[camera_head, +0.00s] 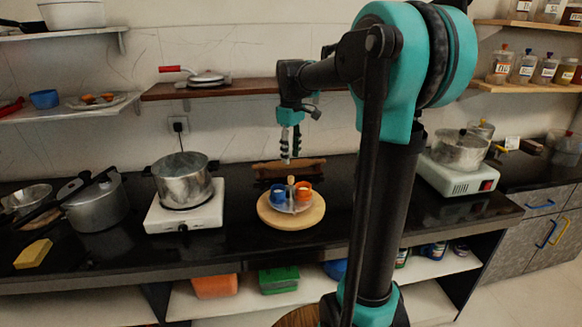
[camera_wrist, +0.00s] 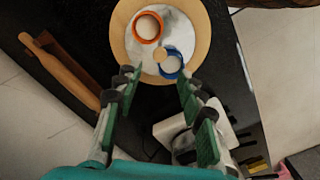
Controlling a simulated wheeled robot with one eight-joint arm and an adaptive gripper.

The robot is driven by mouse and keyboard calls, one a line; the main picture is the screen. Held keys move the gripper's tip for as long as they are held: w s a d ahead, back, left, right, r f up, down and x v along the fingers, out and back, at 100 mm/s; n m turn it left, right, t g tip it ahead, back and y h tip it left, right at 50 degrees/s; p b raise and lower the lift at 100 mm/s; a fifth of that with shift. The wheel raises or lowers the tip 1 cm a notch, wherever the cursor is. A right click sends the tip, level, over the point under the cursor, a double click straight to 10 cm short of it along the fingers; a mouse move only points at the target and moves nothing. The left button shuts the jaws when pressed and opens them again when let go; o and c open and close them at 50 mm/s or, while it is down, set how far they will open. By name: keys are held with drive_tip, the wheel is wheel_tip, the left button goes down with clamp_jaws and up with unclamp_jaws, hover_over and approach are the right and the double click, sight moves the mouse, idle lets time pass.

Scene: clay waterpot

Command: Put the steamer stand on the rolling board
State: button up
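The steamer stand (camera_head: 288,208) is a pale grey round plate with a short wooden-topped post. It sits on the round light-wood rolling board (camera_head: 316,212) on the black counter. It carries an orange cup (camera_head: 304,190) and a blue cup (camera_head: 278,192). The wrist view shows the stand's plate (camera_wrist: 185,33), the board's rim (camera_wrist: 118,40), the orange cup (camera_wrist: 148,27) and the blue cup (camera_wrist: 170,65). My gripper (camera_head: 290,157) points down above the stand, apart from it. In the wrist view my gripper (camera_wrist: 157,76) has its fingers spread, with nothing held between them.
A wooden rack (camera_head: 289,168) stands behind the board. A pot (camera_head: 183,180) on a white stove (camera_head: 184,213) is to the left. Another stove (camera_head: 458,178) with a pan is to the right. A wooden shelf (camera_head: 235,89) hangs on the wall. Counter right of the board looks clear.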

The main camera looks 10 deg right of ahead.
drive_tip(key=s+d+f+m, duration=0.1)
drive_tip(key=s+f, duration=0.2)
drive_tip(key=s+f+m+t, duration=0.1)
drive_tip(key=s+f+m, duration=0.1)
drive_tip(key=s+f, duration=0.2)
drive_tip(key=s+d+f+m+t, duration=0.1)
drive_tip(key=s+f, duration=0.3)
drive_tip(key=shift+s+d+m, duration=0.25)
drive_tip(key=shift+d+m, duration=0.1)
drive_tip(key=shift+m, duration=0.05)
drive_tip(key=s+f+m, duration=0.1)
drive_tip(key=s+f, duration=0.2)
drive_tip(key=s, duration=0.1)
drive_tip(key=s+d+f+m+t, duration=0.1)
drive_tip(key=s+f, duration=0.2)
drive_tip(key=f, duration=0.1)
drive_tip(key=s+f+m+t, duration=0.1)
drive_tip(key=s+f+m, duration=0.1)
drive_tip(key=s+f, duration=0.1)
drive_tip(key=shift+s+d+f, duration=0.15)
drive_tip(key=shift+s+d, duration=0.05)
drive_tip(key=shift+s, duration=0.65)
